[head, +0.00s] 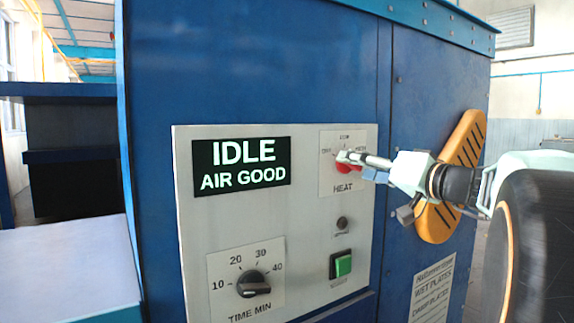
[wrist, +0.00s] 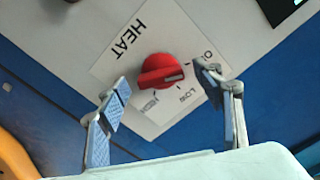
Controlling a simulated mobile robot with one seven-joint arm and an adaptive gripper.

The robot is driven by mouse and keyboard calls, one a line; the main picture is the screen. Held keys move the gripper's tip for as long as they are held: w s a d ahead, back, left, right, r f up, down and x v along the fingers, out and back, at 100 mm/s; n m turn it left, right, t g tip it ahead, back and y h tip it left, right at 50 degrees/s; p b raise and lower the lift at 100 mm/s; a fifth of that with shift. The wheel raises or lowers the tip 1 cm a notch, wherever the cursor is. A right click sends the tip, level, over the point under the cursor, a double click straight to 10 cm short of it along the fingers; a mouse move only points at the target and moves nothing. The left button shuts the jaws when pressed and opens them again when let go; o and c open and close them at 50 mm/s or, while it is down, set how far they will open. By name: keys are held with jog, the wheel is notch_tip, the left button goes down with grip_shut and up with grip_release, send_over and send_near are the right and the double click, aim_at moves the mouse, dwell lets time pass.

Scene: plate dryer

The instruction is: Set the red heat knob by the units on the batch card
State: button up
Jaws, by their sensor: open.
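The red heat knob (head: 347,168) sits on a white plate marked HEAT on the grey panel, partly hidden by my gripper (head: 345,157) in the head view. In the wrist view the red knob (wrist: 158,68) lies between my gripper's (wrist: 163,77) two spread fingertips, with no clear contact. Its pale pointer mark faces right, seemingly between the label starting with O and LOW. A third label below is hard to read. A white printed card (head: 432,290) at the lower right shows WET PLATES and another plates line; its smaller text is unclear.
A display (head: 241,165) reads IDLE, AIR GOOD. A black TIME MIN knob (head: 251,284) is at the panel's lower left. A green button (head: 342,264) and a small dark round part (head: 342,223) sit below the heat plate. A slotted orange handle (head: 452,180) stands right of the panel.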

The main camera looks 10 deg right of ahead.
aim_at(344, 168)
jog(key=shift+x, duration=1.25)
jog(key=c, duration=1.2)
